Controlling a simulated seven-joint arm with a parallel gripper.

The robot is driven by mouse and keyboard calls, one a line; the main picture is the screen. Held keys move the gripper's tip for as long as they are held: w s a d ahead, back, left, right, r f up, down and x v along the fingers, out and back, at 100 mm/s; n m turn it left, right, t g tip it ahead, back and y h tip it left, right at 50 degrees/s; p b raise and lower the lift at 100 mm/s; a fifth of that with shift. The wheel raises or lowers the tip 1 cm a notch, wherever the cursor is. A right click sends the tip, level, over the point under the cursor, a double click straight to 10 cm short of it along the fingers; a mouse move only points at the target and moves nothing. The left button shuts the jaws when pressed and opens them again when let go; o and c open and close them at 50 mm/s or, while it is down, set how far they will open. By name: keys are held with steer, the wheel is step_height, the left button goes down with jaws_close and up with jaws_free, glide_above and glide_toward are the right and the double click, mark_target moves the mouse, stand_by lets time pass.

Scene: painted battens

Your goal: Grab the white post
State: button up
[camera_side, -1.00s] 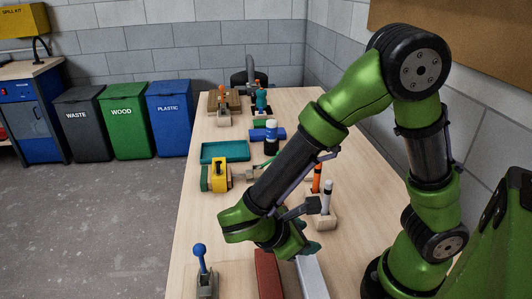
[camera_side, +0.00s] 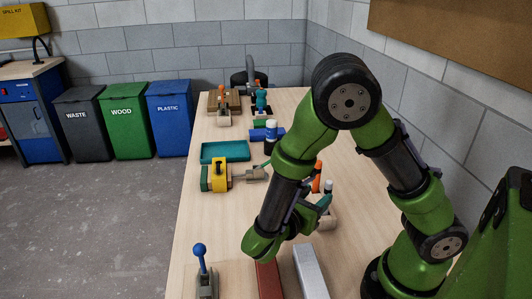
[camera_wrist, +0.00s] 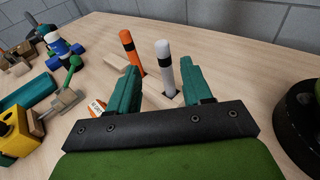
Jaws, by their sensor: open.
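The white post (camera_wrist: 164,62) is a slim upright cylinder with a dark band near its top. In the wrist view it shows between the two teal fingers of my gripper (camera_wrist: 158,76), nearer the right finger. My gripper is open, and no contact with the post shows. How far the post stands beyond the fingertips is hard to tell. In the side view the post's top (camera_side: 328,186) shows just behind my gripper, and its lower part is mostly hidden by a finger.
An orange post (camera_wrist: 131,48) stands close left of the white one. A green-knobbed lever (camera_wrist: 66,88), a yellow clamp-like object (camera_side: 218,175) and a teal tray (camera_side: 226,151) lie to the left. Red (camera_side: 268,280) and pale battens (camera_side: 310,272) lie in front.

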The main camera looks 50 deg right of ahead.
mark_target(327, 188)
steer(key=shift+s+d+f, duration=0.1)
steer(key=shift+d+f, duration=0.05)
steer(key=shift+d, duration=1)
steer(key=shift+s+d+f, duration=0.1)
steer(key=shift+d, duration=1)
steer(key=shift+s+d+f, duration=0.1)
steer(key=shift+d+f, duration=0.05)
steer(key=shift+d, duration=1)
jaws_close()
